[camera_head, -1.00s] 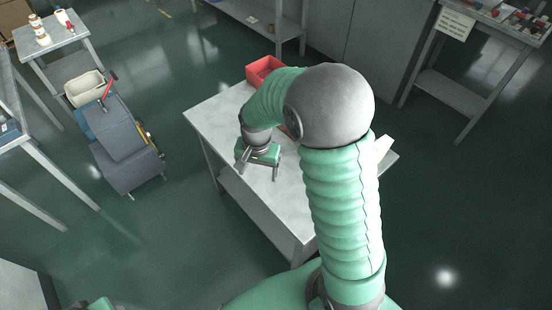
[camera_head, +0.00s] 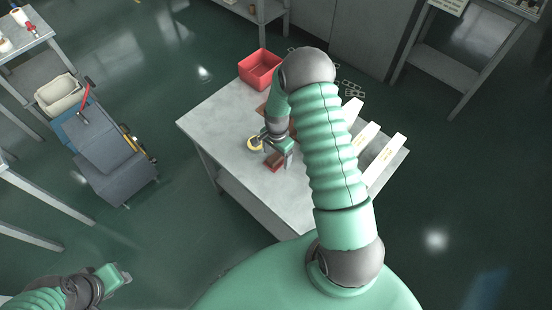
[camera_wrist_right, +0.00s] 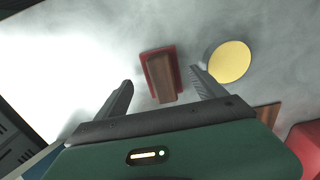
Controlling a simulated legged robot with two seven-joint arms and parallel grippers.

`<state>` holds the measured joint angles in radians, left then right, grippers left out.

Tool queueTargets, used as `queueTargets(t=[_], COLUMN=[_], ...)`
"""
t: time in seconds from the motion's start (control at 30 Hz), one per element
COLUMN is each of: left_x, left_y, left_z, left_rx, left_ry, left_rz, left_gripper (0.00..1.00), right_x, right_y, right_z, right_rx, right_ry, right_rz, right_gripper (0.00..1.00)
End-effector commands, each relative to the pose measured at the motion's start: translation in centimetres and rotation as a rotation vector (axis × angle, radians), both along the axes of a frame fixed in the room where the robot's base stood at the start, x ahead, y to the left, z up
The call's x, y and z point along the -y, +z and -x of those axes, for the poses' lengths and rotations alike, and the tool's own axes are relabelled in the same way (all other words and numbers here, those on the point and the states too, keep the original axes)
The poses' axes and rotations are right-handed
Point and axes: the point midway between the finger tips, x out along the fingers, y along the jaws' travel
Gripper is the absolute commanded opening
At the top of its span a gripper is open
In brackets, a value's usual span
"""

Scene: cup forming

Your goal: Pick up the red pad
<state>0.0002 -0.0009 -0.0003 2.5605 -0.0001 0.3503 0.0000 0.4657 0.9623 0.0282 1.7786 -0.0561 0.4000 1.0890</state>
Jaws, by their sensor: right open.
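The red pad (camera_head: 275,162) lies on the grey table (camera_head: 222,120), just by my right gripper (camera_head: 277,154). In the right wrist view the red pad (camera_wrist_right: 148,66) has a brown strip along its top. It shows between the two fingers of my right gripper (camera_wrist_right: 161,80), beyond the tips, with bare space on both sides. The right gripper is open and holds nothing. My left gripper (camera_head: 122,275) is low at the left of the head view, away from the table; its jaws are too small to read.
A yellow disc (camera_wrist_right: 229,62) lies close beside the pad, to the right in the wrist view. A red bin (camera_head: 260,70) stands at the table's back corner. White angled pieces (camera_head: 383,152) stand on the right side. The table's left part is clear.

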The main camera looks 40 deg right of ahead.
Motion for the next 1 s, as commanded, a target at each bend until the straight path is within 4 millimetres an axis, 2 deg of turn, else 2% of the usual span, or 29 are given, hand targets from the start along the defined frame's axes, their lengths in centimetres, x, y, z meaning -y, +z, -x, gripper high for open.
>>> queueTargets(t=[0.1, 0.3, 0.37, 0.8, 1.0], left_x=[0.01, 0.02, 0.02, 0.01, 0.01], left_y=[0.11, 0.07, 0.07, 0.07, 0.07], left_z=[0.01, -0.02, -0.02, -0.02, -0.02], left_rx=[0.000, 0.000, 0.000, 0.000, 0.000], left_ry=[0.000, -0.001, -0.001, 0.000, 0.000], left_rz=[0.000, 0.000, 0.000, 0.000, 0.000], left_gripper=[0.36, 0.36, 0.36, 0.36, 0.36], right_x=[-0.08, -0.06, -0.07, -0.05, -0.04], right_y=[-1.49, -1.63, -1.59, -1.58, -1.54], right_z=[-0.19, -0.30, -0.23, -0.27, -0.24], right_rx=[-0.003, -0.001, -0.001, -0.001, -0.001], right_ry=[0.001, 0.001, 0.001, 0.001, 0.001], right_rz=[-0.001, 0.000, 0.001, 0.000, 0.001], right_gripper=[0.80, 0.80, 0.73, 0.16, 0.14])
